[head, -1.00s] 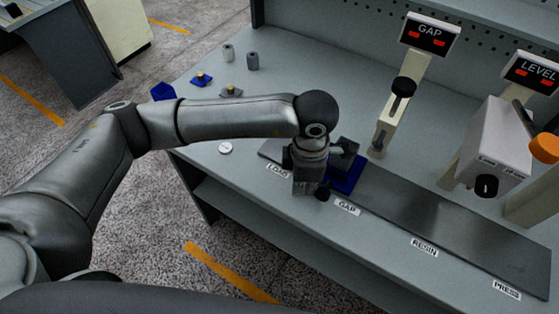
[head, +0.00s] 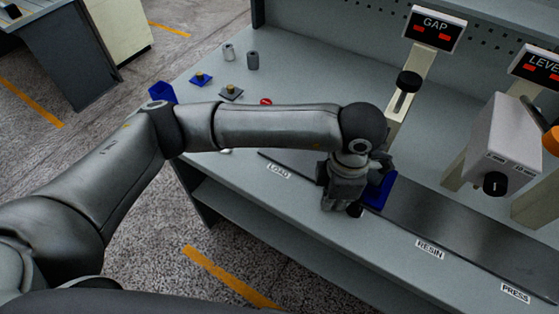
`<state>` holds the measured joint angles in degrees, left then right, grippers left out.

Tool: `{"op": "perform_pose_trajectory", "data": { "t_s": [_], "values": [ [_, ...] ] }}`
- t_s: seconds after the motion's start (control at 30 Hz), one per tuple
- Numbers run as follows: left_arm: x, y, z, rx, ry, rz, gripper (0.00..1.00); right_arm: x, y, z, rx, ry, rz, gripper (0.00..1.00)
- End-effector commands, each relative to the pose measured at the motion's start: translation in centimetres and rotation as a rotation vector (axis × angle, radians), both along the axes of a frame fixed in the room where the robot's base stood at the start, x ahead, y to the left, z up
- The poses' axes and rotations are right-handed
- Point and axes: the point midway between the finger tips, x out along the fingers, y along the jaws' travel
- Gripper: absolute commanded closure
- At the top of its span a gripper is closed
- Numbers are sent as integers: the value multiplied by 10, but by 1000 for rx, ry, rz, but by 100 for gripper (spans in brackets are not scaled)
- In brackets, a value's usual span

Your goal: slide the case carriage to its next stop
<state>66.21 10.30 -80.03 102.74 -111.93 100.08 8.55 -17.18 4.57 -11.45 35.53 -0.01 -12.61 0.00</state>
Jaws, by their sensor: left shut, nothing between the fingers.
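The case carriage (head: 378,193) is blue and sits on the dark rail (head: 440,228) that runs along the bench front. Its left part is hidden behind my left gripper. My left gripper (head: 352,207) is shut with nothing held, low against the carriage's left side. Whether it touches the carriage cannot be made out. The LOAD label (head: 278,170) lies to the left, the RESIN label (head: 430,250) to the right and the PRESS label (head: 515,293) farther right. The GAP label is hidden behind the gripper. My right gripper is not in view.
The GAP display (head: 435,29) stands on a post behind the rail, with two red lights. A grey box unit (head: 505,140) stands behind the rail on the right. Small parts and a blue bin (head: 161,93) are at the back left. The rail right of the carriage is clear.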

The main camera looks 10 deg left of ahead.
Motion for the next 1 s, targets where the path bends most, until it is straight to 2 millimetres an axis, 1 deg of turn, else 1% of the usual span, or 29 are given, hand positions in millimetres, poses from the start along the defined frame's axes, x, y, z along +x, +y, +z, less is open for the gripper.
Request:
{"op": "perform_pose_trajectory", "data": {
  "t_s": [0.03, 1.0],
  "values": [
    [-2, -6, -1, -5, 0, -4, 100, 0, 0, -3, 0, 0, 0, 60],
    [-25, -69, 0, -4, -1, -3, 100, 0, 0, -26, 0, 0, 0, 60]
  ]
}}
